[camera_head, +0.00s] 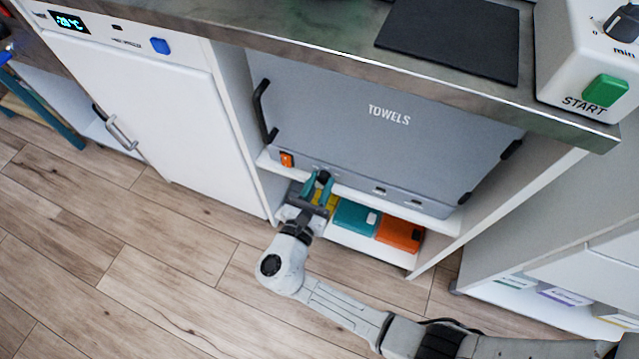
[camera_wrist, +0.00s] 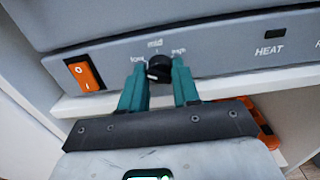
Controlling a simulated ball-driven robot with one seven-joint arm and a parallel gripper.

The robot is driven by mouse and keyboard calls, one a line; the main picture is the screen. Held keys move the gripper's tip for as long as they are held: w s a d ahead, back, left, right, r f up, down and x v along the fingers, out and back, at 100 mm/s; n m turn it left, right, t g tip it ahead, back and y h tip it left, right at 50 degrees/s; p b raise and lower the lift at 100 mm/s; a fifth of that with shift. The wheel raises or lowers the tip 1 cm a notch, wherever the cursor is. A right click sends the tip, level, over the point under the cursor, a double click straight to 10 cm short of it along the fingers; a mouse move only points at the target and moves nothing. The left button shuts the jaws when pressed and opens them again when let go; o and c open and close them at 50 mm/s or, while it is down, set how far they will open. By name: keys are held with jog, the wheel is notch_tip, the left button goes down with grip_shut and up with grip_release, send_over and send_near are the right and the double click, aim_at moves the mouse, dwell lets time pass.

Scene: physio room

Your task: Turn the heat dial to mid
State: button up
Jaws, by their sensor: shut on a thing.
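The heat dial (camera_wrist: 160,66) is a small black knob on the grey front panel of the towel warmer (camera_head: 390,118). Labels around it read low, mid and a blurred third one at right. A white mark on the knob faces lower left, nearer the low label than mid, which is at the top. My gripper (camera_wrist: 159,72) has its two teal fingers on either side of the dial and is shut on it. In the head view, my gripper (camera_head: 318,180) reaches the warmer's lower front edge and hides the dial.
An orange rocker switch (camera_wrist: 87,76) sits left of the dial, and a HEAT indicator (camera_wrist: 270,49) to its right. Just below, a white shelf (camera_head: 362,246) holds teal and orange boxes (camera_head: 400,236). A white cabinet (camera_head: 150,110) stands at left. The wooden floor is open.

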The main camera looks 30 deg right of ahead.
jog(key=shift+m, duration=0.4)
grip_shut()
jog(key=m+b, duration=0.1)
jog(key=m, duration=0.3)
jog(key=shift+f+m, duration=0.1)
jog(key=shift+m, duration=0.2)
jog(key=m+b, duration=0.1)
jog(key=m, duration=0.2)
jog(key=shift+m+b, duration=0.3)
jog(key=shift+b, duration=0.1)
jog(key=shift+m+b, duration=0.6)
jog(key=shift+m, duration=0.9)
jog(key=o, duration=1)
grip_release()
